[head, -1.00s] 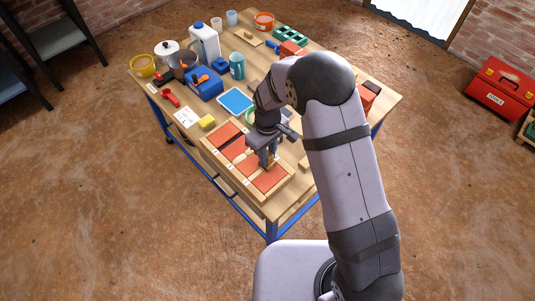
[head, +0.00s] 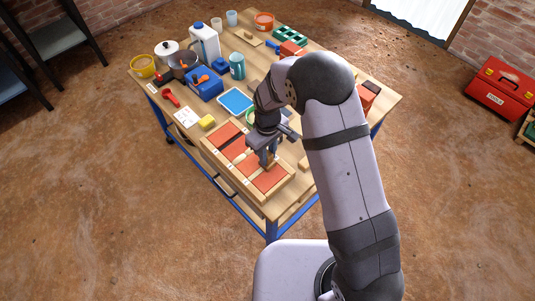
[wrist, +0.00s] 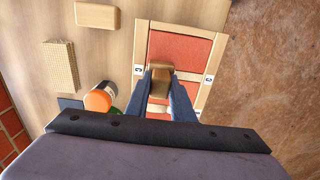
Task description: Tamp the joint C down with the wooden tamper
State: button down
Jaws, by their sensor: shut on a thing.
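The wooden tamper (wrist: 160,75) is a brown block held between the two dark blue fingers of my gripper (wrist: 163,92) in the wrist view. In the head view my gripper (head: 268,160) is over the near half of the wooden frame (head: 225,171). The frame holds red bricks (head: 270,180) with pale joints between them. In the wrist view the tamper is over the joint in line with the "C" label (wrist: 209,78) on the frame's rail. A red brick (wrist: 182,48) shows beyond it. The tamper hides much of this joint, and I cannot tell whether it touches.
A wooden block (wrist: 97,16), a ribbed tan block (wrist: 61,66) and an orange-topped container (wrist: 99,99) stand left of the frame in the wrist view. A yellow sponge (head: 207,122) and blue tray (head: 236,101) lie behind the frame. The bench's far side is crowded.

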jog(key=shift+r+p, duration=3)
jog(key=shift+r, duration=0.5)
